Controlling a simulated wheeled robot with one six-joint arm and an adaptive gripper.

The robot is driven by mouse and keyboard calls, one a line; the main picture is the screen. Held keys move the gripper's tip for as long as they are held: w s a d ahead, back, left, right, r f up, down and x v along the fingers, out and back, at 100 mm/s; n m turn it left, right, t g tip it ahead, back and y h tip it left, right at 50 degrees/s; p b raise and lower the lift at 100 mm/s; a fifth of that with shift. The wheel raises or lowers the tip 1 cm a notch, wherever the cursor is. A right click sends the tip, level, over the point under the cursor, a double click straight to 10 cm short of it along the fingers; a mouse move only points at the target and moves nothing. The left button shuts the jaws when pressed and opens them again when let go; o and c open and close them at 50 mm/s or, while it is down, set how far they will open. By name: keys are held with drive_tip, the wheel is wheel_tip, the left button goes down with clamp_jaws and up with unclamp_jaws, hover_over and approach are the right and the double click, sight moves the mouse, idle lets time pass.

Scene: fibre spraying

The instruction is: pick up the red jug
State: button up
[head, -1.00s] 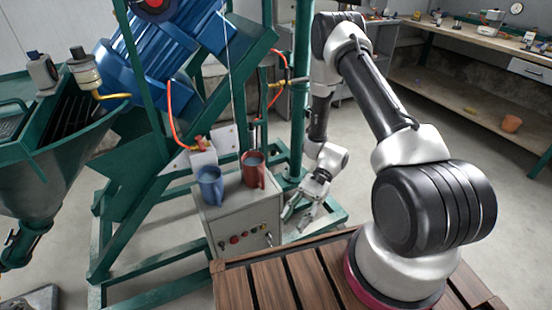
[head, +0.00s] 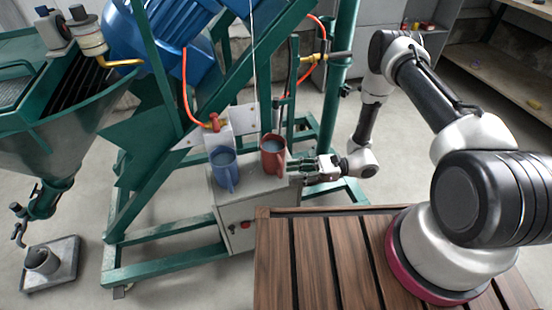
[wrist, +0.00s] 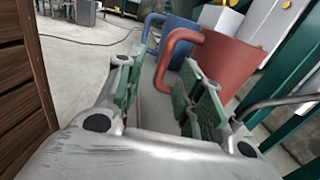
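The red jug (head: 273,155) stands upright on top of a grey control box (head: 237,208). In the head view my gripper (head: 303,168) is level with the box top, just right of the jug, with its fingers pointing left at it. In the wrist view the red jug (wrist: 226,62) is ahead and to the right, its handle (wrist: 172,47) facing the space between my fingers. My gripper (wrist: 160,82) is open there, with its green-padded fingers apart and nothing gripped. Whether a finger touches the jug is unclear.
A blue jug (head: 223,168) stands left of the red one, also showing behind it in the wrist view (wrist: 176,42). Green frame posts (head: 338,90) and an orange hose (head: 187,92) rise behind the box. A wooden slatted platform (head: 335,255) is in front.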

sight(281, 177)
drive_tip(key=a, duration=0.4)
drive_tip(key=shift+a, duration=0.35)
drive_tip(key=shift+c, duration=0.3)
clamp_jaws()
